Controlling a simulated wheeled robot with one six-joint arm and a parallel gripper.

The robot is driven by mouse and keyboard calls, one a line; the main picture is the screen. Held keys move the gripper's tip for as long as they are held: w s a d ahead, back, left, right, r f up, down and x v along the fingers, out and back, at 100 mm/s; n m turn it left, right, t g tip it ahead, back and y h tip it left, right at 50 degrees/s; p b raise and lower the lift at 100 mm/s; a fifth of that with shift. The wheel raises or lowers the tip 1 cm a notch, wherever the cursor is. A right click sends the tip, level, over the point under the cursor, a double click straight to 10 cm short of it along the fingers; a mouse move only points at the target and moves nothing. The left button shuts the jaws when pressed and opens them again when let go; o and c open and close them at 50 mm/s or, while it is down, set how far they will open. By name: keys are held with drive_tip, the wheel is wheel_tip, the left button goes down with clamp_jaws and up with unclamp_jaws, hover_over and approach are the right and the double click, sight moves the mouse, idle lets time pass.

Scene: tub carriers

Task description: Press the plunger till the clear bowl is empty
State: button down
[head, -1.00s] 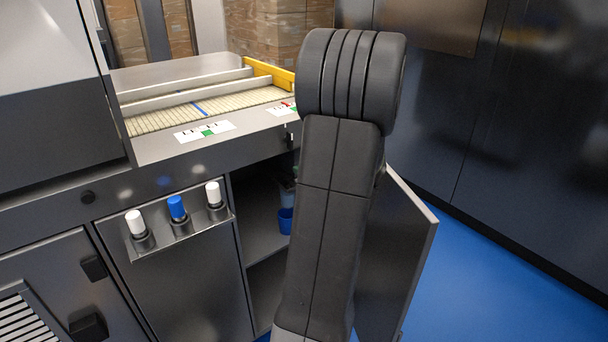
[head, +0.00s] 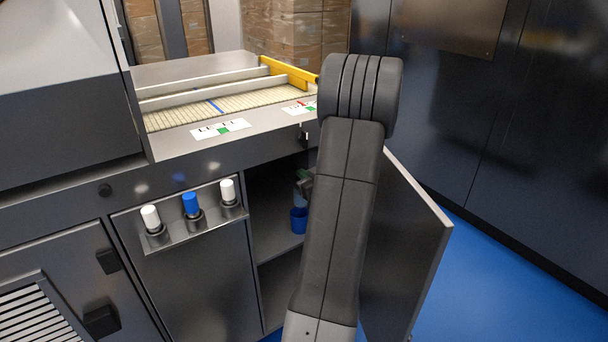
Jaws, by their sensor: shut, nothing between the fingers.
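A small blue cup (head: 299,220) stands on a shelf inside the open cabinet, just left of my arm. Above it is a small pale, see-through part (head: 300,197), perhaps the clear bowl; its contents cannot be made out. A small grey piece at the arm's edge (head: 306,180) sits just above that; I cannot tell whether it is the plunger, its holder or part of my gripper. My dark arm rises in front and hides what is to the right of the cup. My gripper cannot be made out.
An open cabinet door (head: 405,250) stands right of my arm. On the left, a small ledge (head: 190,238) holds two white-topped pegs and a blue-topped one (head: 190,205). Above is a counter with a slatted belt (head: 185,115) and a yellow rail (head: 290,72). Blue floor is clear at right.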

wheel_tip(320, 180, down, 2)
drive_tip(key=b, duration=0.5)
drive_tip(key=shift+b, duration=0.35)
drive_tip(key=shift+r, duration=0.15)
drive_tip(key=s+d+r, duration=0.5)
drive_tip(key=s, duration=0.4)
drive_tip(key=shift+r, duration=0.4)
drive_tip(key=shift+w+a, duration=0.1)
drive_tip(key=shift+w, duration=0.1)
